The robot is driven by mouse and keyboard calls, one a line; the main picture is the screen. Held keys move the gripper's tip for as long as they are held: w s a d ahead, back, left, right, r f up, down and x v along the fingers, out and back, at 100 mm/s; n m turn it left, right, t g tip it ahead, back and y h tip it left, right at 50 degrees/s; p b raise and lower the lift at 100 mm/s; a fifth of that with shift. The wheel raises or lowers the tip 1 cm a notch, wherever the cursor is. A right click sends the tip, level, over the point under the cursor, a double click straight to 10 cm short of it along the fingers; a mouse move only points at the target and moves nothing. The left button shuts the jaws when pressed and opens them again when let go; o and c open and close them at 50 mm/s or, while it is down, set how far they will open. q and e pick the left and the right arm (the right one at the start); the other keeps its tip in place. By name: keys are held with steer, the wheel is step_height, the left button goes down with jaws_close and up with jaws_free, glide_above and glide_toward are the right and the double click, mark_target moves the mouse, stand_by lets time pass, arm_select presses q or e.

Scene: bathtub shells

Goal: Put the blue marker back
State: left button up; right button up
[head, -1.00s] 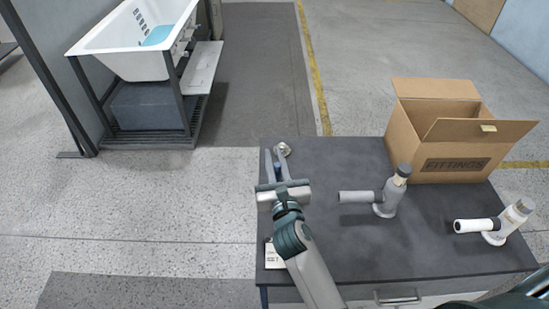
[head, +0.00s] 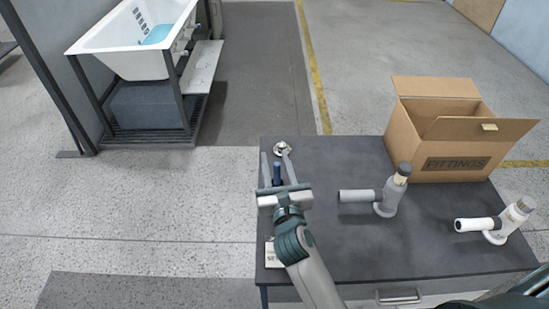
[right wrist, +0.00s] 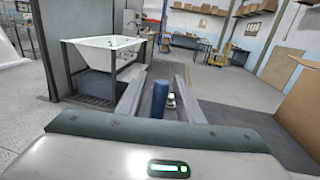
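The blue marker (head: 277,174) stands upright near the left edge of the dark table, between the two fingers of my right gripper (head: 276,160). In the right wrist view the blue marker (right wrist: 159,98) shows as a dark blue cylinder between the fingers of the right gripper (right wrist: 157,86). Gaps show on both sides of it, so the gripper is open around it and not closed on it. The marker's lower end is hidden by the gripper body. My left gripper is not in view.
The dark table (head: 330,240) also bears a round metal fitting (head: 282,148) just beyond the fingertips, a grey pipe fitting (head: 385,196), a white one (head: 495,224), an open cardboard box (head: 450,160) and a printed card (head: 271,257). A bathtub (head: 135,45) stands far left.

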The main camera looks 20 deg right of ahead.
steer(key=s+a+b, duration=0.1)
steer(key=s+b, duration=0.1)
steer(key=s, duration=0.8)
steer(key=shift+s+a, duration=0.15)
steer(key=shift+r, duration=0.1)
